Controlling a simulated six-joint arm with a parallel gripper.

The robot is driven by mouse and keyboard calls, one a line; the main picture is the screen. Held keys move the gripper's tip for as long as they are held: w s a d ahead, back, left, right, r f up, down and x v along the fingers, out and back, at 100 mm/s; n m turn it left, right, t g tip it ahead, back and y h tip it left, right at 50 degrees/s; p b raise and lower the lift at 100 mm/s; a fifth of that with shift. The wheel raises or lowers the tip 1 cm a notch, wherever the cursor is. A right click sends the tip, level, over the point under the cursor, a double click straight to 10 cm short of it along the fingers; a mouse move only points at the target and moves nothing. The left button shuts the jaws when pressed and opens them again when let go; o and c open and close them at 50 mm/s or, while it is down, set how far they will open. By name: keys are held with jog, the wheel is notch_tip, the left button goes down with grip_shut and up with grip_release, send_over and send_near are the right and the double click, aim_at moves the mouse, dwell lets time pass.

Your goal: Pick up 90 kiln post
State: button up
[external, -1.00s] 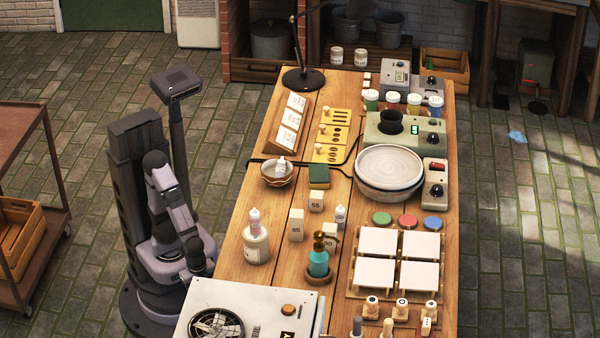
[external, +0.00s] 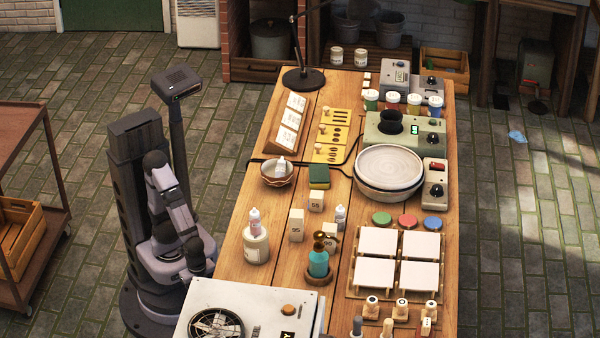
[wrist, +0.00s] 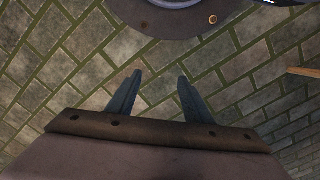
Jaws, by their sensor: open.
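The 90 kiln post (external: 332,237) is a small cream block standing on the wooden table in the external view. The teal pump bottle in front of it hides part of it. Two like posts stand nearby: the 95 post (external: 296,226) to its left and the 55 post (external: 316,200) behind it. My gripper shows in the wrist view (wrist: 154,97) with its two fingers apart and nothing between them, over the brick floor. My arm is folded beside the table's left edge, well away from the posts.
The teal pump bottle (external: 318,262) stands in a wooden dish close in front of the 90 post. A small dropper bottle (external: 340,216) stands just behind it. A jar (external: 256,245) is at left, and white tiles (external: 377,241) lie at right. Bare wood lies left of the 95 post.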

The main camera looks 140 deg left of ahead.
jog(key=shift+o, duration=1.3)
